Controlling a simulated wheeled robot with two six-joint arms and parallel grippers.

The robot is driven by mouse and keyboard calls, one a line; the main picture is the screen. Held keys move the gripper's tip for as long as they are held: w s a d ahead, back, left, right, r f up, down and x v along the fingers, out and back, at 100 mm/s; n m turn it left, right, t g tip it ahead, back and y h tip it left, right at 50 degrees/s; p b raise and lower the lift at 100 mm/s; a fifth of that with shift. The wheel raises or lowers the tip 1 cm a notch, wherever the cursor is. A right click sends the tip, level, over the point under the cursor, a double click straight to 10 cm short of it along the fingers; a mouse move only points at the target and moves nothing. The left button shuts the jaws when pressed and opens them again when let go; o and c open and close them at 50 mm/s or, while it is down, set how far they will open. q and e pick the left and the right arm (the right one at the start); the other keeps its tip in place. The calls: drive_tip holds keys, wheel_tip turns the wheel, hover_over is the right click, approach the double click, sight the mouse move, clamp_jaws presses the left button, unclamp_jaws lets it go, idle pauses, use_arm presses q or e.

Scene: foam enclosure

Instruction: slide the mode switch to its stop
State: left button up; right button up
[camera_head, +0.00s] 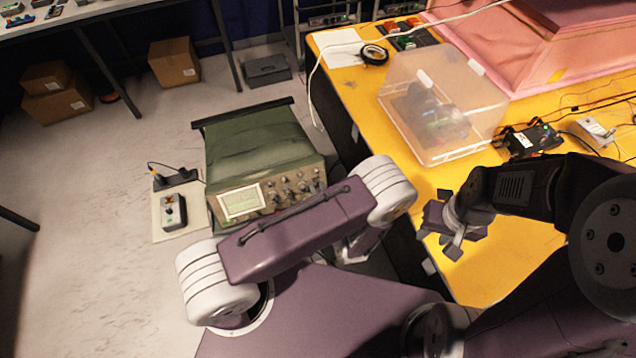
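A small grey box (173,212) with a dark face sits on a pale board (161,232) at the left. It looks like the mode switch. A small orange spot shows near its top, but the slider's position is too small to tell. My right gripper (452,226) is over the yellow table, far right of the box. Its dark purple fingers look spread, with nothing seen between them.
A green-covered oscilloscope (240,200) stands just right of the board. A black socket strip (176,179) with a cable lies behind the box. The yellow table (360,88) carries a clear bin (440,100) and electronics. Open floor lies left of the board.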

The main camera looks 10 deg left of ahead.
use_arm(q)
drive_tip(key=shift+s+d+r, duration=0.1)
drive_tip(key=shift+s+r, duration=0.1)
drive_tip(key=shift+s, duration=0.2)
drive_tip(key=shift+w+f, duration=0.15)
drive_tip(key=shift+w, duration=0.1)
clamp_jaws()
idle(0.8)
